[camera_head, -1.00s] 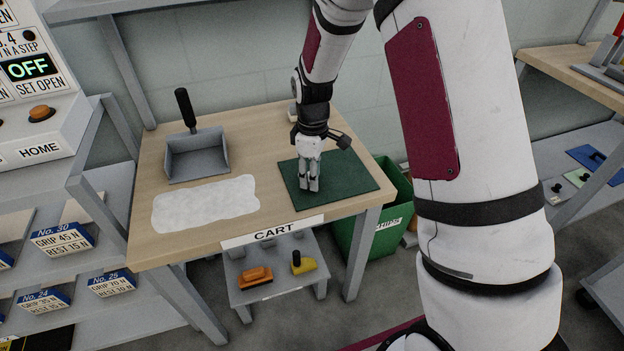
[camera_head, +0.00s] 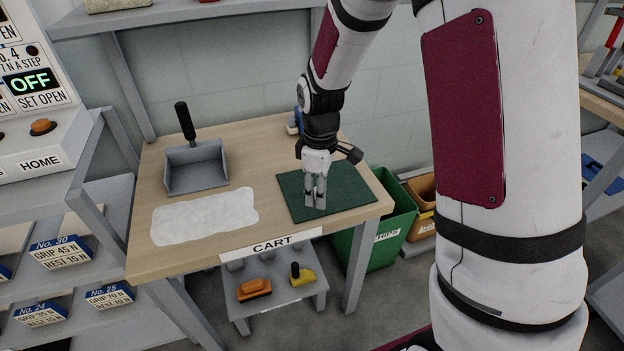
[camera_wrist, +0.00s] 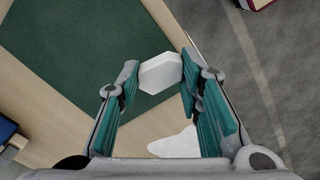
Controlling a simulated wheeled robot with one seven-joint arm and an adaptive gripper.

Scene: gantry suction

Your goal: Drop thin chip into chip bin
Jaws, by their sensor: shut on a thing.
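A white, flat, many-sided chip (camera_wrist: 160,73) sits between the fingertips of my gripper (camera_wrist: 158,78) in the wrist view. My gripper is shut on it. In the head view my gripper (camera_head: 314,203) points down over the green mat (camera_head: 350,196), near its front left part. The chip is too small to make out there. How high it is above the mat I cannot tell. A green bin (camera_head: 399,220) with a white label stands on the floor right of the table, partly hidden by the table; the label is too small to read.
On the wooden table (camera_head: 160,262) are a grey dustpan (camera_head: 196,172) with a black handle and a white patch (camera_head: 205,214). An orange-brown bin (camera_head: 424,190) stands beyond the green bin.

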